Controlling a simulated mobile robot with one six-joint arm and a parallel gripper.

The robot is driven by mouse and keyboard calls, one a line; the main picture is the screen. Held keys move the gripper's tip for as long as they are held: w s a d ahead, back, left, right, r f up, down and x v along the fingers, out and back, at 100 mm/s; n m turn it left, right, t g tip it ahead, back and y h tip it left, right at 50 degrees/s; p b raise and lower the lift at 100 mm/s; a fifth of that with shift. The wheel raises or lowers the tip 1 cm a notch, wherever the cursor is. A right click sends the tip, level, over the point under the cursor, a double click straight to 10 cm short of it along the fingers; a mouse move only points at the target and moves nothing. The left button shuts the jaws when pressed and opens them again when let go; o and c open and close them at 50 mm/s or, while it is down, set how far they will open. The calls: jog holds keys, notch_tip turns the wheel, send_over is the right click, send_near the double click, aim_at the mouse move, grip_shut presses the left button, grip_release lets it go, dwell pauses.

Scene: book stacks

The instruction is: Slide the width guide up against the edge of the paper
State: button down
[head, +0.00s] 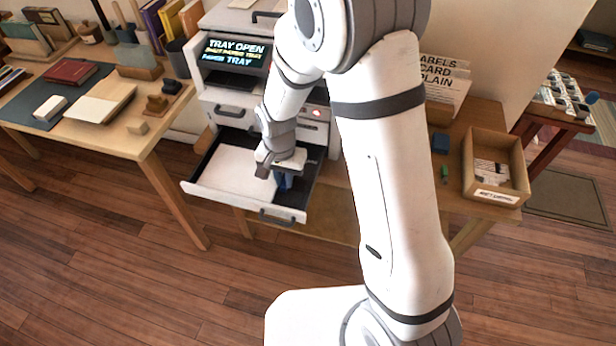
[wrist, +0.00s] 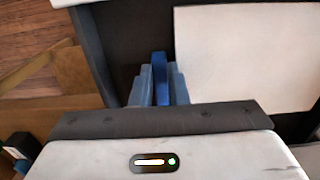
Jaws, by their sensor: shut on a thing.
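The white paper (head: 235,170) lies flat in the pulled-out drawer tray (head: 240,206) of the printer. The blue width guide (head: 285,182) stands upright in the tray to the right of the paper, partly hidden by my gripper (head: 278,166). In the wrist view, my gripper (wrist: 160,90) is shut on the blue guide (wrist: 160,70), with a finger on either side. The paper (wrist: 240,60) is to the right of the guide there. A narrow dark gap shows between the guide and the paper's edge.
The printer (head: 232,85) has a screen reading "TRAY OPEN". A wooden table (head: 150,145) with books stands at the left. An open box (head: 512,170) sits on a table at the right. The floor before the tray is clear.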

jog(key=shift+w+a+r, duration=0.15)
jog(key=shift+w+a, duration=0.2)
jog(key=shift+a, duration=0.05)
jog(key=c, duration=1.7)
grip_release()
jog(key=shift+w+a+r+p, duration=0.15)
jog(key=shift+r+p, duration=0.65)
jog(key=shift+r, duration=0.25)
jog(key=shift+s+r, duration=0.2)
jog(key=shift+r, duration=0.2)
jog(key=r+p, duration=0.1)
jog(key=r, duration=0.1)
jog(key=r+p, duration=0.1)
jog(key=p, duration=0.1)
jog(key=shift+d+r, duration=0.2)
jog(key=shift+r, duration=0.2)
